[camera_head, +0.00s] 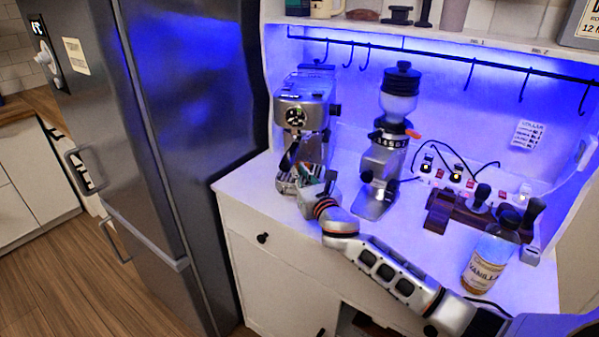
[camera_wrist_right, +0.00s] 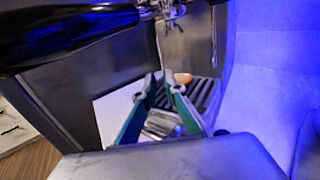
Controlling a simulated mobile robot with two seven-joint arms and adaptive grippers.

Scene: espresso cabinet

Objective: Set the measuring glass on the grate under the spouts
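The espresso machine (camera_head: 303,112) stands at the left of the counter. My right gripper (camera_head: 308,172) reaches in low at its front, over the slotted grate (camera_head: 286,184). In the right wrist view, my gripper's two teal fingers (camera_wrist_right: 162,88) are apart, with the grate (camera_wrist_right: 207,92) beyond them. A clear, shiny piece that looks like the measuring glass (camera_wrist_right: 163,122) shows between the fingers. I cannot tell whether they press on it or where its base rests. The metal spouts (camera_wrist_right: 172,12) are at the top of that view. In the head view the glass cannot be made out. My left gripper is out of view.
A grinder (camera_head: 388,145) stands just right of the espresso machine. A vanilla bottle (camera_head: 484,262) and a wooden stand (camera_head: 445,213) are farther right, near my right arm. The fridge (camera_head: 195,130) closes off the left side. A black handle (camera_wrist_right: 65,38) crosses the wrist view's upper left.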

